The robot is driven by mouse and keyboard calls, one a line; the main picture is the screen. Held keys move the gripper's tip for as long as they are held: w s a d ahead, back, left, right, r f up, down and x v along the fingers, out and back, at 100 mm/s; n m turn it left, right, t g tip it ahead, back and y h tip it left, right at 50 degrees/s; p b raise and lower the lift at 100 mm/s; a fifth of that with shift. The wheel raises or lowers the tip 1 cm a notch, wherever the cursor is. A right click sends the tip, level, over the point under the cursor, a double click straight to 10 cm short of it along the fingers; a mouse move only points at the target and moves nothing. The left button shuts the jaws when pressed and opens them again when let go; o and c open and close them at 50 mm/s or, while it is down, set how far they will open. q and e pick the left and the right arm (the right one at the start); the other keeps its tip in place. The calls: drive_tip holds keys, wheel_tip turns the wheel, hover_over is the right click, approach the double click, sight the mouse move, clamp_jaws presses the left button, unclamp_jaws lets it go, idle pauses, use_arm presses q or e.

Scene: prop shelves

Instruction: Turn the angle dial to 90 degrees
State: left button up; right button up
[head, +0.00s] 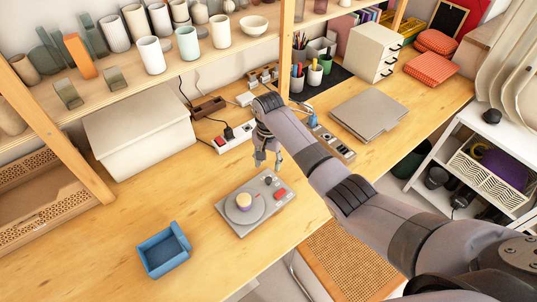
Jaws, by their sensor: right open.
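A grey control box (225,208) lies on the wooden desk near the middle of the head view. On it is a round grey dial (232,216) with a cream-topped, purple-sided piece (244,202) at its centre. Degree marks are too small to read. A small dark knob (268,181) and a red button (281,194) sit on the box's right side. My right gripper (268,162) is open and empty, pointing down above the desk just behind the box, apart from the dial. My left gripper is not in view.
A blue open bin (164,256) stands left of the box. A large pale lidded box (138,130), a power strip (232,138) and a closed grey laptop (369,115) are farther back. A wooden shelf post (286,50) rises behind my right arm. Bare desk surrounds the control box.

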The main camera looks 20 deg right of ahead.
drive_tip(key=shift+r, duration=1.65)
drive_tip(key=shift+f, duration=0.1)
